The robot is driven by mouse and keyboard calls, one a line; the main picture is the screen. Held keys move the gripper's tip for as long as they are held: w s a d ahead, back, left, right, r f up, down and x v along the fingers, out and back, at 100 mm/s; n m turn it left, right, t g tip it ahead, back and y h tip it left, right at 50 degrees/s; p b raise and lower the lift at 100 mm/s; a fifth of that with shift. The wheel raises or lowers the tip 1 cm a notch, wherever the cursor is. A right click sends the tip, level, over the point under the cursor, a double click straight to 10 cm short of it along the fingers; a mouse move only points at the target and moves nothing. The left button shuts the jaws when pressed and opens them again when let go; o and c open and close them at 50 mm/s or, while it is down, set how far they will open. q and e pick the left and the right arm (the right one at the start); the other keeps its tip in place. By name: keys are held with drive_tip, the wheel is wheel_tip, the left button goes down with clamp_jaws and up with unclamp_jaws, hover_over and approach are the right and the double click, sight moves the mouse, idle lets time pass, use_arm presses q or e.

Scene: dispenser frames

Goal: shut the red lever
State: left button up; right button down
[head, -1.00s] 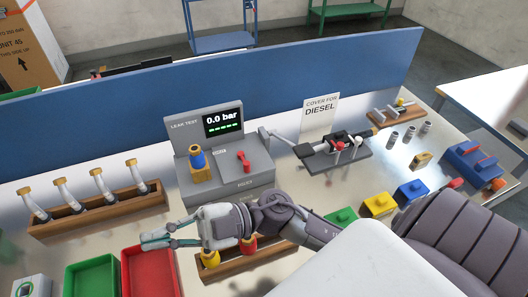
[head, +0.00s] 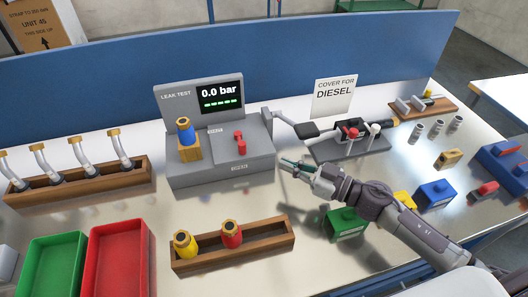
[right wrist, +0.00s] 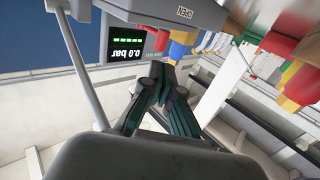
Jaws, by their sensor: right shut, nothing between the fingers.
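A red lever (head: 240,141) stands on the sloped top of the grey leak-test box (head: 220,180), right of a blue and yellow fitting (head: 186,134). Small labels sit near the lever, too small to read surely in the head view; the right wrist view shows one reading OPEN (right wrist: 184,13). My right gripper (head: 287,163) is shut and empty, just right of the box's right side, apart from the lever. Its closed dark fingers (right wrist: 158,85) show in the right wrist view, with the display (right wrist: 127,48) behind them. My left gripper is out of view.
A grey hose arm (head: 300,128) and a black fixture (head: 350,143) with red and white knobs stand right of the box. A wooden rack (head: 235,256) with yellow and red fittings lies in front. Red (head: 92,285) and green (head: 30,288) trays are at front left.

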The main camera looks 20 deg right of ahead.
sight(245, 147)
drive_tip(key=p+x, duration=0.2)
drive_tip(key=x, duration=0.8)
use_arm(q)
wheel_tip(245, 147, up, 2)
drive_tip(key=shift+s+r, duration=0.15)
